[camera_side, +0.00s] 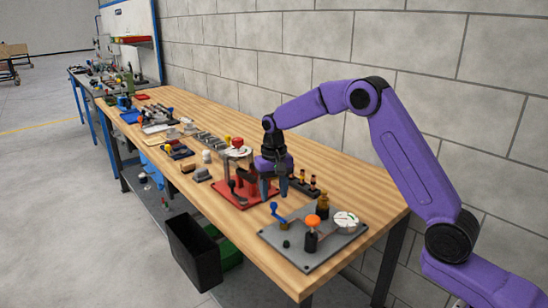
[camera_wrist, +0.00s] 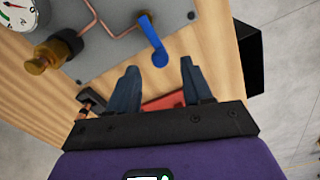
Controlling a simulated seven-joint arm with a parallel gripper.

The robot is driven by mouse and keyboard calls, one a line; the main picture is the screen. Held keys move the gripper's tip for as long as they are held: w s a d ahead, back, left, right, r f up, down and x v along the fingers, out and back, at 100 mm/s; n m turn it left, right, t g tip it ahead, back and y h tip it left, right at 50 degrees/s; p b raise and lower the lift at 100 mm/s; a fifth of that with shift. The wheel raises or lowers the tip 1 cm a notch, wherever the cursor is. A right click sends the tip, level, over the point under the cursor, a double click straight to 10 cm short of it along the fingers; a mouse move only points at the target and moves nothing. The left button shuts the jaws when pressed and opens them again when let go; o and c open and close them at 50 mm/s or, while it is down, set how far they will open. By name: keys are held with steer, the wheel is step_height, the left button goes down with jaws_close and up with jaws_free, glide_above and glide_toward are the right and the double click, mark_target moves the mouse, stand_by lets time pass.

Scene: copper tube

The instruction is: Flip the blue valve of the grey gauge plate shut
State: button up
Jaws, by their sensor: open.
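The grey gauge plate (camera_side: 300,259) lies on the wooden bench near its front end. It carries a blue valve lever (camera_side: 276,210) at its left corner, an orange knob, a brass fitting and a round white gauge (camera_side: 345,221). The copper tube (camera_wrist: 95,18) runs into the valve there. My gripper (camera_side: 274,190) is open and empty above the bench, between the red plate and the grey plate; its fingers (camera_wrist: 160,75) show apart in the wrist view, not touching the lever.
A red plate (camera_side: 240,197) with fittings stands just left of my gripper. A dark block with several small fittings (camera_side: 304,185) lies behind. A black bin (camera_side: 193,250) stands below the bench's front edge. Tools crowd the far bench; a block wall runs behind.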

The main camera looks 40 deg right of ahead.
mark_target(274, 202)
step_height(274, 202, up, 15)
stand_by(0.3)
stand_by(0.5)
